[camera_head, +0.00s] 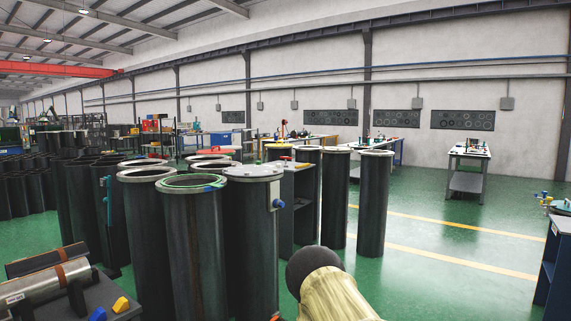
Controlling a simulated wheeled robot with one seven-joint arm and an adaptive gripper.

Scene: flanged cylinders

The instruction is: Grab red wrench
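I cannot make out a red wrench in the head camera view. A small upright red item (283,129) stands far back near a workbench, too small to identify. My gripper is not in view. A rounded beige and dark piece at the bottom centre seems to be part of my arm, with no fingers showing.
Tall dark flanged cylinders (195,240) crowd the left and centre close by. A metal roll on a stand (40,287) is at the lower left. A dark cabinet (556,270) is at the right edge. Green floor (450,270) is free at the right.

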